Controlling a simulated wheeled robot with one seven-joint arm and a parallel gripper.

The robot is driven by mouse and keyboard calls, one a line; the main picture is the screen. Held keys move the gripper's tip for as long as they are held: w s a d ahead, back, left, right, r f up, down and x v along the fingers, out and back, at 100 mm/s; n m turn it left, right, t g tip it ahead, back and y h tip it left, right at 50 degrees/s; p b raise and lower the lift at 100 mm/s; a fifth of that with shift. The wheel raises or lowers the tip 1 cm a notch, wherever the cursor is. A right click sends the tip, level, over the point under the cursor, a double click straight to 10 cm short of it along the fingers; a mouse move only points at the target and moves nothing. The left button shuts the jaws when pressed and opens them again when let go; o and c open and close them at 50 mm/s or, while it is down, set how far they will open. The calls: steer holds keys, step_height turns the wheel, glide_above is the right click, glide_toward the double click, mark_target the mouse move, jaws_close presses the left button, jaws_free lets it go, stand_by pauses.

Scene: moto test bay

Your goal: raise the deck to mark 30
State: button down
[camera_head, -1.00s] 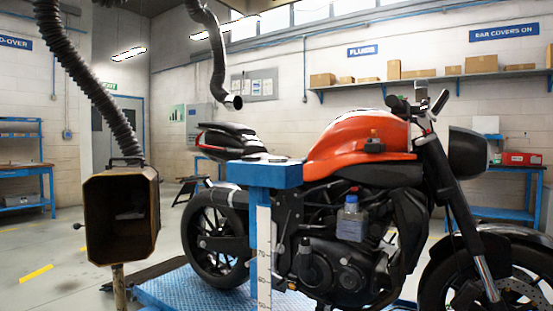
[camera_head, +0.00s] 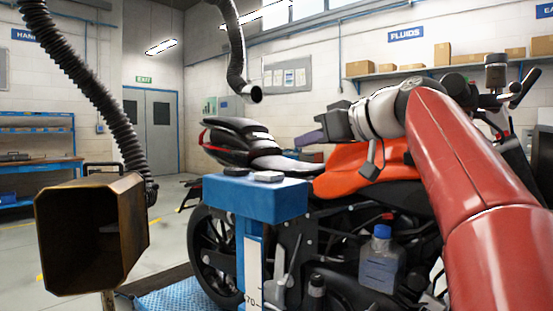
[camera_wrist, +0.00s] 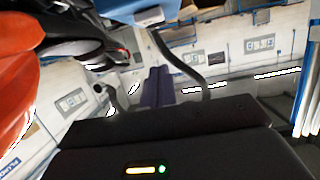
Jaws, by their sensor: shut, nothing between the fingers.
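The deck (camera_head: 178,292) is a blue tread-plate surface low in the head view, under the rear wheel of an orange motorcycle (camera_head: 365,170). Most of it is hidden. A blue post with a white scale strip (camera_head: 254,270) stands in front of the bike; a 70 is readable, and lower marks are out of frame. My gripper (camera_head: 306,138) is shut and empty, above and behind the box in the picture, near the seat and tank. Its fingers (camera_wrist: 158,88) also show shut in the wrist view.
A brown exhaust hood (camera_head: 92,235) on a ribbed hose stands at the left. Another hose (camera_head: 237,60) hangs above the seat. A blue-capped bottle (camera_head: 381,262) is beside the engine. A shelf of boxes (camera_head: 440,68) is on the back wall.

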steer(key=shift+w+r+n+y, duration=0.3)
steer(key=shift+w+r, duration=0.2)
steer(key=shift+r, duration=0.05)
steer(key=p, duration=0.2)
glide_above(271, 173)
step_height(271, 173, down, 2)
steer(key=shift+w+a+f, duration=0.15)
steer(key=shift+f, duration=0.05)
step_height(271, 173, down, 3)
steer(key=shift+r+b, duration=0.1)
steer(key=shift+b, duration=0.8)
steer(key=shift+f, duration=0.65)
